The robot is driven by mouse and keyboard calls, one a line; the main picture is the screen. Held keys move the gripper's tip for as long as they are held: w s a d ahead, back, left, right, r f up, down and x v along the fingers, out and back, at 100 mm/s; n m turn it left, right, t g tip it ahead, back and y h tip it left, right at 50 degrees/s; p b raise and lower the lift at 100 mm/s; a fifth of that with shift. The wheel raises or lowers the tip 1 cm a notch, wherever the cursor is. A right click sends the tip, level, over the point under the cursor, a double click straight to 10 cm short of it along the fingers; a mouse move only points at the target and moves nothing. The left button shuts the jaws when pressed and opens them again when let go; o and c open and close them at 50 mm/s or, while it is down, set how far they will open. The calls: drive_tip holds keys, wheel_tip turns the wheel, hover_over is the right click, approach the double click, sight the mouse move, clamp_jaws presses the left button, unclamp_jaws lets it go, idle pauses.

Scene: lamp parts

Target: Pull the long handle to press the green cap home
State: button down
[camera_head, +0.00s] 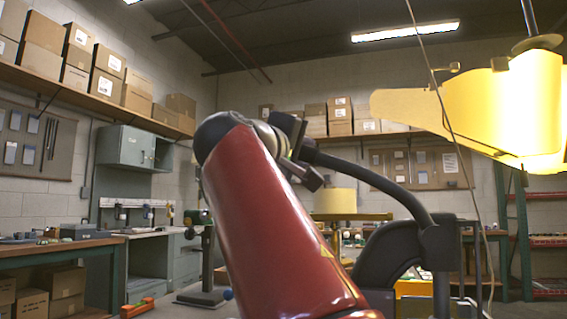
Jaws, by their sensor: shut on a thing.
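My gripper (308,172) is at the end of my raised red arm, right of the dark elbow. It is small, dark and partly covered by the arm. It appears shut at the upper left end of a long dark curved bar, which I take for the long handle (385,189). The handle slopes down to the right and meets a dark upright (440,245) beside a dark rounded frame (385,250). The exact grip is unclear. I cannot make out the green cap; my arm covers part of the middle.
A large yellow shade-like part (530,105) hangs at the upper right, with a thin cable in front. A pale yellow shade (335,201) stands behind the handle. A dark stand (207,265) is left of my arm. A workbench (60,247) lines the left wall.

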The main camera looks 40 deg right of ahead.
drive_tip(key=shift+s+d+r+m+p, duration=0.2)
drive_tip(key=shift+s+r+m+p, duration=0.15)
drive_tip(key=shift+r, duration=0.2)
drive_tip(key=shift+s+d+r+m+p, duration=0.2)
drive_tip(key=shift+s+r+m, duration=0.1)
drive_tip(key=shift+r, duration=0.25)
drive_tip(key=shift+s+r, duration=0.1)
drive_tip(key=c, duration=1.1)
unclamp_jaws()
drive_tip(key=shift+d, duration=0.1)
drive_tip(key=shift+c, duration=0.2)
drive_tip(key=shift+f, duration=0.2)
